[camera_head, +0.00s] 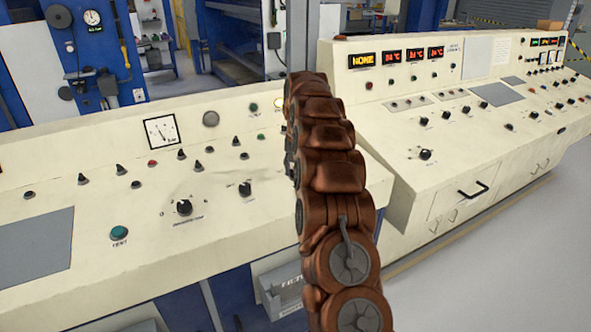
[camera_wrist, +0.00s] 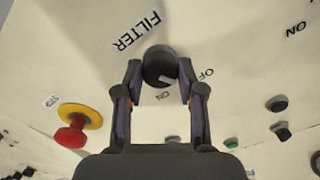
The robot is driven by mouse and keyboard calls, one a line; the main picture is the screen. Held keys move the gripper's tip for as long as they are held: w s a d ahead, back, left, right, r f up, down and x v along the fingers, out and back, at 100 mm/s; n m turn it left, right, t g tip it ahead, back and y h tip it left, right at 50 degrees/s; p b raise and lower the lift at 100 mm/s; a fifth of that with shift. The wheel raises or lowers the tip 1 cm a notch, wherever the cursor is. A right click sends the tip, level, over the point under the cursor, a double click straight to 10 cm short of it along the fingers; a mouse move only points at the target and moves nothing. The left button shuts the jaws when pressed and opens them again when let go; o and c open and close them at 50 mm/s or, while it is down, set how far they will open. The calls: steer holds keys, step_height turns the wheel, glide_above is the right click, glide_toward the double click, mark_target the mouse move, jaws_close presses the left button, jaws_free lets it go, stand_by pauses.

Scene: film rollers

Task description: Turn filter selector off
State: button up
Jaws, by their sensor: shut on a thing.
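The filter selector (camera_wrist: 160,63) is a round black knob on the cream panel, beside a FILTER label (camera_wrist: 136,31). In the wrist view an ON label (camera_wrist: 162,96) lies just below it and an OFF label (camera_wrist: 205,75) to its right. My gripper (camera_wrist: 160,72) has one finger on each side of the knob and is shut on it. I cannot clearly tell which label the knob points to. In the head view my copper-coloured arm hides the gripper and the selector.
A red emergency button on a yellow collar (camera_wrist: 76,125) stands left of the gripper. More black knobs (camera_wrist: 277,103) and a green button (camera_wrist: 231,142) are to the right. The head view shows two cream consoles (camera_head: 100,165) (camera_head: 440,130) with several knobs and red displays.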

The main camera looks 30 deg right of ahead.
steer(key=o, duration=1.1)
steer(key=shift+o, duration=0.2)
steer(key=shift+r, duration=0.2)
steer(key=r, duration=0.6)
steer(key=shift+s+r, duration=0.15)
steer(key=shift+s, duration=0.1)
steer(key=shift+s+r, duration=0.1)
steer(key=shift+r, duration=0.3)
steer(key=shift+a, duration=0.1)
